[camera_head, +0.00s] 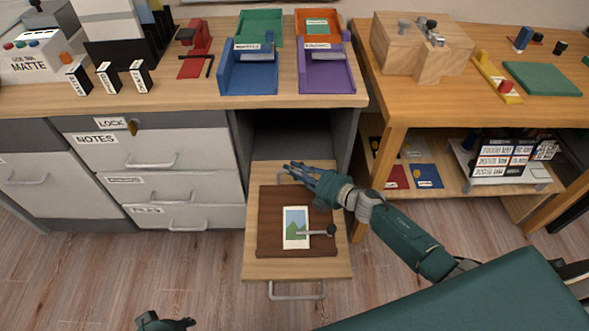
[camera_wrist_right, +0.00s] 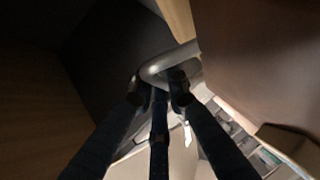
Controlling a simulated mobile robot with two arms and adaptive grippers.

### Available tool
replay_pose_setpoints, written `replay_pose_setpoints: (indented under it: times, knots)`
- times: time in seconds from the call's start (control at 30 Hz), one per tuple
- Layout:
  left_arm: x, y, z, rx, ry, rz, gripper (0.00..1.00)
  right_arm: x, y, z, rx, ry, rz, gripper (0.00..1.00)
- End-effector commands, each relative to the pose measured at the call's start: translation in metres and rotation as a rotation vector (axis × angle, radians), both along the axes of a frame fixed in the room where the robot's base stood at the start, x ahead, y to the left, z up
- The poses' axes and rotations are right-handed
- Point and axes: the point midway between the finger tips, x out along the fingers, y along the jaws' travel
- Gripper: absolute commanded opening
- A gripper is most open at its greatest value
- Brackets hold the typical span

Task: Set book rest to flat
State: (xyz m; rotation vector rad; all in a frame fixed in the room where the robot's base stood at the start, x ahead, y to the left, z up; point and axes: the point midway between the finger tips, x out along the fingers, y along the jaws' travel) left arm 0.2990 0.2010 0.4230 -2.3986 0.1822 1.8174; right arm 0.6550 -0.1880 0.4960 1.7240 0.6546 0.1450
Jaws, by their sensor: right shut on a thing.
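The book rest is a dark brown board (camera_head: 268,225) lying on a pulled-out wooden shelf (camera_head: 262,268). A card with a green landscape picture (camera_head: 296,228) and a small dark-knobbed lever (camera_head: 318,233) are on the board. My right gripper (camera_head: 296,172) is at the board's back edge, shut on a grey metal handle; the handle (camera_wrist_right: 165,66) shows as a curved bar between the fingers in the right wrist view. The board (camera_wrist_right: 262,55) is close on the right there. Whether the board is tilted is hard to tell. A dark part of my left gripper (camera_head: 165,322) shows at the bottom edge, its fingers unclear.
The shelf has a front pull (camera_head: 297,291). Drawers labelled NOTES (camera_head: 120,150) stand at the left. Blue (camera_head: 248,75) and purple (camera_head: 327,80) trays sit on the desk above. A wooden workbench (camera_head: 402,100) is at the right. Floor in front is open.

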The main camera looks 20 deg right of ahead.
Motion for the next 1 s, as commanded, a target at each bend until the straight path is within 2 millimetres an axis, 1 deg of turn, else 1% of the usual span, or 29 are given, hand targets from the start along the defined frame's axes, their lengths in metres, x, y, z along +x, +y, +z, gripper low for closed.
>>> replay_pose_setpoints:
  times: [0.03,0.2,0.3,0.4,0.97,1.0]
  knots:
    - [0.000,0.000,0.011,0.000,-0.011,0.001,0.40,0.001,-0.003,-0.010,-0.011,-0.001,-0.002,0.00]
    - [-0.006,0.002,0.050,-0.001,-0.030,0.003,0.40,0.004,-0.004,-0.020,-0.011,-0.002,0.000,0.00]
    - [-0.011,0.003,0.066,-0.001,-0.035,0.004,0.40,0.005,-0.004,-0.024,-0.010,-0.001,-0.001,0.00]
    - [-0.015,0.004,0.077,-0.001,-0.041,0.006,0.40,0.005,-0.004,-0.027,-0.011,-0.002,0.000,0.00]
    - [-0.015,0.004,0.074,0.000,-0.040,0.006,0.40,0.004,-0.005,-0.032,-0.013,0.003,-0.001,0.00]
    - [-0.015,0.004,0.074,0.000,-0.040,0.006,0.40,0.004,-0.005,-0.032,-0.013,0.004,-0.001,0.18]
